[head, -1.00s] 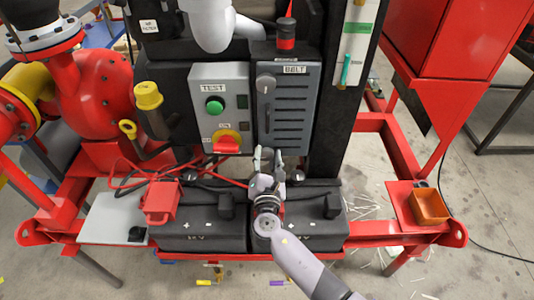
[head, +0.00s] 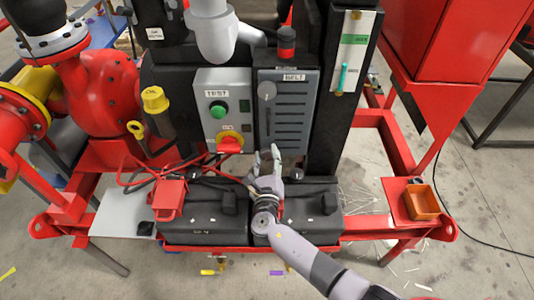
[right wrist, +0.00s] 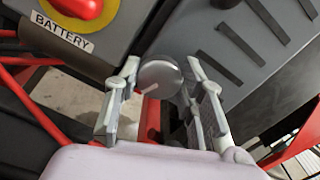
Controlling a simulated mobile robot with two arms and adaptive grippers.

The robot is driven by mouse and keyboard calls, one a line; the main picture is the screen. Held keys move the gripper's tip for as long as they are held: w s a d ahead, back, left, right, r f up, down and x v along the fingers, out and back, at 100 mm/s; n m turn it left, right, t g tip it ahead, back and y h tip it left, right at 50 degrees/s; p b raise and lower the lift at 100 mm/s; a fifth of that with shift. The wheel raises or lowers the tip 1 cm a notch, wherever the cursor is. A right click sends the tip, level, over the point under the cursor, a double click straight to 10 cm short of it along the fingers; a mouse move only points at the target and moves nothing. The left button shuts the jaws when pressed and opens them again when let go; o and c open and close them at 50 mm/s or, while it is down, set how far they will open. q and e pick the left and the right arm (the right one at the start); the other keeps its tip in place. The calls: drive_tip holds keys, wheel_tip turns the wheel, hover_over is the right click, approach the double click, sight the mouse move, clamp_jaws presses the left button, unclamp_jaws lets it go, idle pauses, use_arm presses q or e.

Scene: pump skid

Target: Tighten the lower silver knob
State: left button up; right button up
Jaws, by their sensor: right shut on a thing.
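The lower silver knob (right wrist: 160,79) is a round grey disc between the two fingers of my right gripper (right wrist: 163,92) in the right wrist view. The gripper is shut on it, with one finger on each side. In the head view my right gripper (head: 265,158) is at the bottom edge of the grey BELT panel (head: 289,115). The lower knob cannot be made out there. Another silver knob (head: 266,91), with a handle below it, sits higher on that panel. My left gripper is not in view.
The TEST box (head: 223,105) with a green button and red switch stands left of the BELT panel. Black batteries (head: 205,218) and red cables lie below. A red frame surrounds them. An orange tray (head: 421,202) sits at the right.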

drive_tip(key=n+p, duration=0.1)
drive_tip(key=n, duration=0.2)
drive_tip(key=shift+f+n, duration=0.1)
drive_tip(key=shift+n, duration=0.2)
drive_tip(key=shift+p, duration=0.3)
drive_tip(key=o, duration=0.9)
drive_tip(key=shift+c, duration=0.2)
drive_tip(key=s, duration=1.2)
